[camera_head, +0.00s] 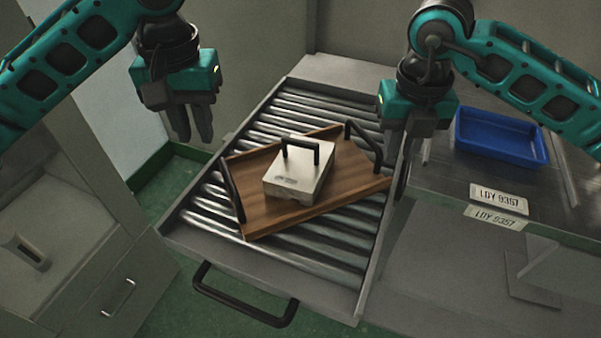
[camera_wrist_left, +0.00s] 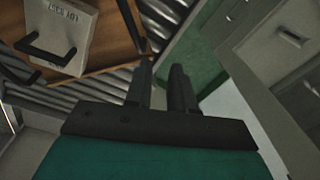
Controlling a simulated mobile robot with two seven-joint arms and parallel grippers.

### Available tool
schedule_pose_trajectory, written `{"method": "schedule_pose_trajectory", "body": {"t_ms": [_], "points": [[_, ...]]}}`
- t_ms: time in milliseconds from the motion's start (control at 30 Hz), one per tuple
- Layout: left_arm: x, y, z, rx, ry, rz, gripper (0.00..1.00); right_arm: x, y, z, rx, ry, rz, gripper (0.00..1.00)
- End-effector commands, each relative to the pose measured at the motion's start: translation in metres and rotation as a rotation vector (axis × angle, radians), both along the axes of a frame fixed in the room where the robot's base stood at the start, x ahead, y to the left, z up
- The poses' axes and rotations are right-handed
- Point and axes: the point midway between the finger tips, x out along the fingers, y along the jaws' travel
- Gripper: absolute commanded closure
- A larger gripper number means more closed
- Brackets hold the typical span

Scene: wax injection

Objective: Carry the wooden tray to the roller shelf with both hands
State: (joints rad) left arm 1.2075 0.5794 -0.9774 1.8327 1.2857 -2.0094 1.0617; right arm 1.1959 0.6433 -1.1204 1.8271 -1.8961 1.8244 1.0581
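The wooden tray (camera_head: 265,215) rests turned at an angle on the rollers of the roller shelf (camera_head: 205,215). It has a black handle at its left end (camera_head: 232,189) and one at its right end (camera_head: 363,146). A metal block (camera_head: 299,178) with a black handle sits on it. My left gripper (camera_head: 193,135) hangs left of the tray, apart from its handle. The left wrist view shows a gap between its fingers (camera_wrist_left: 162,82), with the tray (camera_wrist_left: 112,35) at upper left. My right gripper (camera_head: 404,180) points down just right of the tray; its finger gap is hidden.
A blue bin (camera_head: 500,137) stands on the grey table (camera_head: 455,185) at right, near labels reading LDY 9357. A grey cabinet (camera_head: 75,250) stands at left. A black pull handle (camera_head: 245,308) sticks out at the shelf's front. Green floor shows between cabinet and shelf.

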Motion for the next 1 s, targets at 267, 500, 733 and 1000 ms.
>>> {"method": "schedule_pose_trajectory", "body": {"t_ms": [267, 500, 733, 1000], "points": [[-0.002, -0.001, 0.047, 0.001, -0.004, 0.002, 0.77, 0.000, 0.000, 0.000, 0.000, 0.000, 0.000, 0.77], [-0.004, -0.001, 0.066, 0.000, -0.001, 0.001, 0.77, 0.000, 0.000, 0.000, 0.000, 0.000, 0.000, 0.77], [-0.004, -0.002, 0.068, 0.001, 0.001, 0.001, 0.77, -0.001, 0.001, 0.022, 0.002, -0.005, 0.000, 0.77], [-0.004, -0.002, 0.068, 0.000, 0.000, 0.001, 0.77, -0.006, 0.002, 0.081, 0.002, -0.006, -0.001, 0.77]]}}
